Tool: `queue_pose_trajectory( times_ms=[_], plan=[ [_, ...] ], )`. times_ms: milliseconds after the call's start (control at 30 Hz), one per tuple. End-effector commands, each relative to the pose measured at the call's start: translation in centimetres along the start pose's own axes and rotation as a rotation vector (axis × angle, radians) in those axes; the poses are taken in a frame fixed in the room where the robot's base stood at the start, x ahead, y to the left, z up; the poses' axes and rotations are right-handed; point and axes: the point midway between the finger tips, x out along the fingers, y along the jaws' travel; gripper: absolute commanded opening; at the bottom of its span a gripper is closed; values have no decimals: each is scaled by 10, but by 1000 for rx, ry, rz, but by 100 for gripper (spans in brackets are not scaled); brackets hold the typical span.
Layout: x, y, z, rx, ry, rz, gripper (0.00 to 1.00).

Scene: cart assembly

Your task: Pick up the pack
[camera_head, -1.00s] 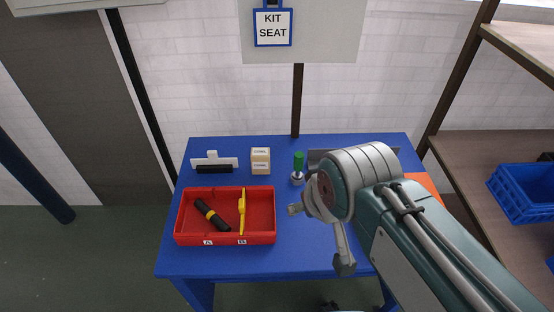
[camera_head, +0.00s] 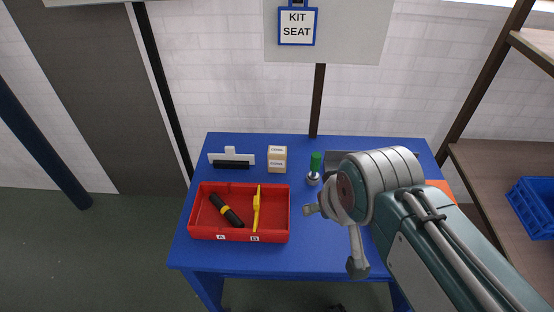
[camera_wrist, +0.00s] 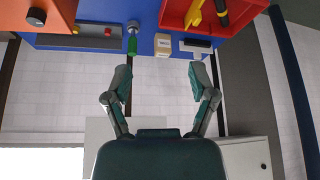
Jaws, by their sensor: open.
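My gripper (camera_head: 333,239) is open and empty, above the front middle of the table, in front and to the right of the boxes. In the wrist view its two fingers (camera_wrist: 160,73) are spread wide, apart from the box. In that view the table (camera_wrist: 65,42) appears at the top, upside down.
A red tray (camera_head: 196,232) holding a black-yellow tool and a yellow tool is at front left. A white and black piece (camera_head: 232,160) is left of the boxes. A green-handled item (camera_head: 315,162) stands to their right. Grey and orange things are partly behind my arm.

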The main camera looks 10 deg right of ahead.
Motion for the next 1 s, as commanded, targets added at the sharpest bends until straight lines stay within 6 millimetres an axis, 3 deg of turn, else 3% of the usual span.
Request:
queue_pose_trajectory(
  times_ms=[233,267,300,333,433,767,1000],
  plan=[
    [0,0,0,0,0,0,73],
    [0,0,0,0,0,0,78],
    [0,0,0,0,0,0,95],
    [0,0,-1,1,-1,0,100],
    [4,1,-12,11,-9,6,100],
    [48,4,-98,94,-45,48,100],
    [104,4,-154,151,-66,78,100]
  ],
)
